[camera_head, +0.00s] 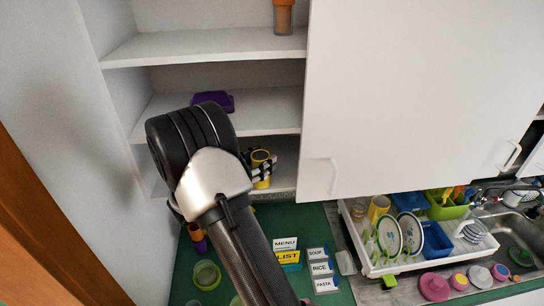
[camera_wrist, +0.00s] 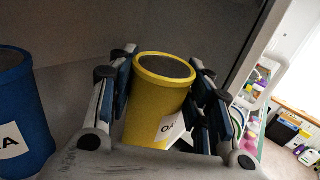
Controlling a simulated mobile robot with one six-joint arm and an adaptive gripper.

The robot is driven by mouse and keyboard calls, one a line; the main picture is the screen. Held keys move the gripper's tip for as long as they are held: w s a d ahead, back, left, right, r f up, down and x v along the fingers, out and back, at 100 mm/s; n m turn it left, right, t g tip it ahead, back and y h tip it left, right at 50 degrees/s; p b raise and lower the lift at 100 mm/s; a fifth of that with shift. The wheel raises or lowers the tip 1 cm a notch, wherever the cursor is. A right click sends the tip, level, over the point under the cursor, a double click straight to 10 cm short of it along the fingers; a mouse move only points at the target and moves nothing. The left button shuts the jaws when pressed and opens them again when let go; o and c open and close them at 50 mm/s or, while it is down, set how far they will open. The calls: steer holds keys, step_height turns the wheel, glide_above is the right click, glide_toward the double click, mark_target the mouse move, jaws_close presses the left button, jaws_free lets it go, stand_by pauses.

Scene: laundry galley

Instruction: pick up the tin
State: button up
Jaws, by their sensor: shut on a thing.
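The yellow tin (camera_wrist: 155,100) is upright or slightly tilted between the two fingers of my gripper (camera_wrist: 162,66) in the wrist view. My gripper is shut on its sides. A white label, partly hidden by the right finger, shows on it. In the head view the yellow tin (camera_head: 261,168) is at the lowest open shelf, with my gripper (camera_head: 262,170) around it. I cannot tell whether its base touches the shelf. A blue tin (camera_wrist: 22,115) with a white label stands to the left in the wrist view.
A purple container (camera_head: 214,100) sits on the shelf above. A closed white cabinet door (camera_head: 400,95) is right of the shelves. Below, the green counter holds label cards (camera_head: 320,268) and cups (camera_head: 206,274). A dish rack (camera_head: 370,268) stands beside the sink.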

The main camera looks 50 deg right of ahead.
steer(key=a+b, duration=0.1)
steer(key=a, duration=1)
steer(key=shift+a, duration=0.25)
steer(key=shift+w, duration=0.1)
